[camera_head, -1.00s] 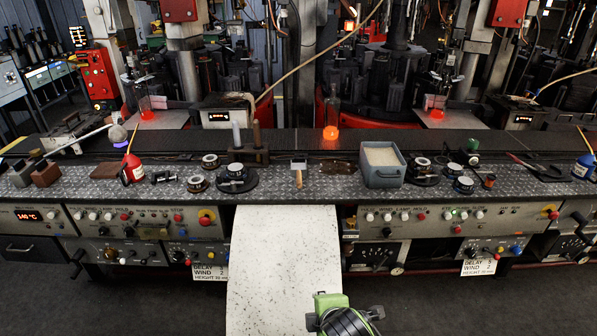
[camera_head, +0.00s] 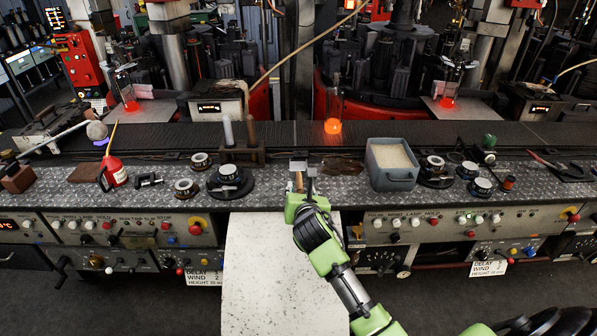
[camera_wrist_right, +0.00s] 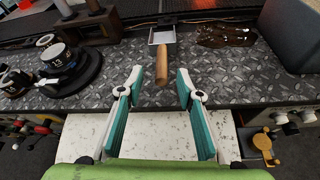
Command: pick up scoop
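The scoop (camera_wrist_right: 162,37) has a square metal pan and a wooden handle. It lies on the patterned metal bench top, handle toward me. In the head view the scoop (camera_head: 298,179) is partly hidden by my right gripper (camera_head: 300,183), which is at the bench's front edge. In the right wrist view my right gripper (camera_wrist_right: 159,85) is open and empty. The fingers do not visibly touch the scoop. My left gripper is not in view.
A grey bin (camera_head: 390,175) stands right of the scoop. A wooden rack (camera_head: 241,152) and round black dials (camera_head: 230,180) are to the left. Brown gloves (camera_head: 343,165) lie close behind right. A glowing orange piece (camera_head: 332,126) is on the belt behind. A pale speckled board (camera_head: 280,275) hangs below.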

